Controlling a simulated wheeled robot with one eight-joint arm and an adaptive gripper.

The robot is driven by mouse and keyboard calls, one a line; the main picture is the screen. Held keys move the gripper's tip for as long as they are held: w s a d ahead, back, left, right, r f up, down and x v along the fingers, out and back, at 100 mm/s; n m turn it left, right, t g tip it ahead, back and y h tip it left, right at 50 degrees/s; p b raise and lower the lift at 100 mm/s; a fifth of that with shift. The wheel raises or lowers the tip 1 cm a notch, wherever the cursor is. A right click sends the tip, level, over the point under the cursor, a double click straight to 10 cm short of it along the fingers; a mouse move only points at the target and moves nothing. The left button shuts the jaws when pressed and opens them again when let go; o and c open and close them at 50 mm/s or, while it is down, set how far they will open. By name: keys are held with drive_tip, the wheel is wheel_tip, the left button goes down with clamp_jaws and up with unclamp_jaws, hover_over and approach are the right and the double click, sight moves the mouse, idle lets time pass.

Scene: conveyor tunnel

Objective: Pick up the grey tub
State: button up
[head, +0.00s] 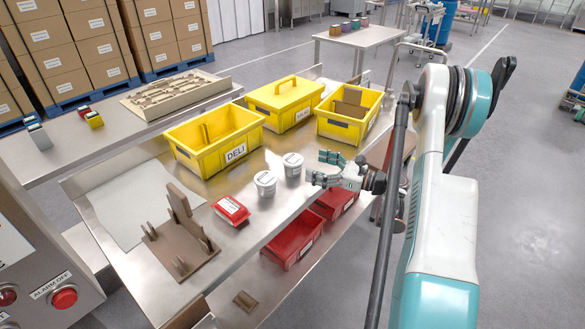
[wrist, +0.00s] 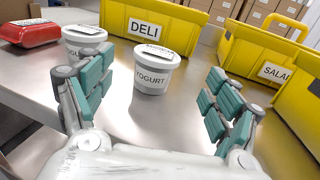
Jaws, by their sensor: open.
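Two pale grey-white tubs with lids stand upright on the metal table. The nearer one to my gripper (head: 316,168) is a tub (head: 293,166) that reads YOGURT in the wrist view (wrist: 150,78). The other tub (head: 265,185) stands to its left and shows in the wrist view (wrist: 78,48), partly behind a finger. I cannot tell by colour which one is the grey tub. My gripper is open and empty, low over the table to the right of both tubs. In the wrist view the YOGURT tub lies ahead, between the spread fingers, and no contact shows.
A red package (head: 231,210) lies left of the tubs. A brown fixture (head: 185,262) stands front left. Red bins (head: 292,250) sit below the table's front edge.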

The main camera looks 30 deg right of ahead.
sight(293, 159)
drive_tip(key=x, duration=0.3)
drive_tip(key=shift+w+a+b, duration=0.15)
drive_tip(key=shift+w+b, duration=0.05)
drive_tip(key=shift+b, duration=0.1)
drive_tip(key=b+x, duration=0.2)
drive_tip(key=x, duration=0.3)
drive_tip(key=shift+a+f, duration=0.2)
drive_tip(key=c, duration=1.4)
